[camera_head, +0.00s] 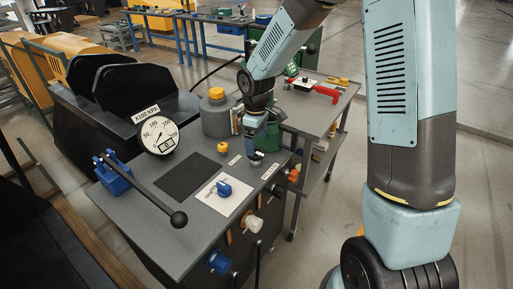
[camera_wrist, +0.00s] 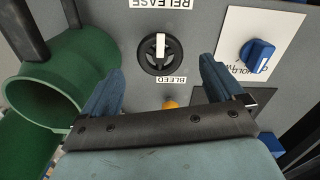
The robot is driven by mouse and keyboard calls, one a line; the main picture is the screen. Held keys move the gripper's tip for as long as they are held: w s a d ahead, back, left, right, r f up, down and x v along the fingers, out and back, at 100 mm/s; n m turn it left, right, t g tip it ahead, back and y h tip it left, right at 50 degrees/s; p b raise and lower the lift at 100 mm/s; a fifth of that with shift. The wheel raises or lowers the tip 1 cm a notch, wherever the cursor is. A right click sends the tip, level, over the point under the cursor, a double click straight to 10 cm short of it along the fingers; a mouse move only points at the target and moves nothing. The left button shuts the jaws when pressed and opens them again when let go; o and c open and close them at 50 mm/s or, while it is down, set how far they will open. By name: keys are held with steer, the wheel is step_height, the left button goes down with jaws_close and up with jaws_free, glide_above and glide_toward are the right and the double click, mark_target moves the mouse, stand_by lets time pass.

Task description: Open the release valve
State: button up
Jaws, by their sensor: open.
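The release valve (camera_wrist: 160,45) is a round black knob with a white pointer bar, set in the grey panel between the printed words RELEASE and BLEED. In the wrist view the bar points across the panel toward the RELEASE word. My gripper (camera_wrist: 158,72) is open, with its two blue fingers apart and nothing between them. The fingertips lie just short of the knob in that picture, one to each side. I cannot tell their height above it.
A blue knob (camera_head: 224,187) on a white plate, a yellow button (camera_head: 222,147), a gauge (camera_head: 158,135) and a black ball-ended lever (camera_head: 178,218) are on the console (camera_head: 150,240). A grey tank (camera_head: 215,120) stands behind. A green cylinder (camera_wrist: 60,80) lies left in the wrist view.

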mark_target(257, 152)
step_height(257, 152, up, 10)
steer(key=shift+f, duration=0.25)
stand_by(0.3)
steer(key=s+d+r+m+t, duration=0.3)
steer(key=s+d+r+m, duration=0.3)
steer(key=s+d+r, duration=0.6)
steer(key=s+d+r+m+t, duration=0.1)
steer(key=s+d+r+m, duration=0.1)
steer(key=s, duration=0.4)
steer(key=s+d+r+m+t, duration=0.1)
steer(key=s+d+r+m, duration=0.1)
steer(key=s+d+m, duration=0.2)
steer(key=s+d, duration=0.1)
steer(key=s, duration=0.2)
steer(key=shift+d+r+m+t, duration=0.2)
steer(key=shift+r+m+t, duration=0.1)
steer(key=shift+m, duration=0.1)
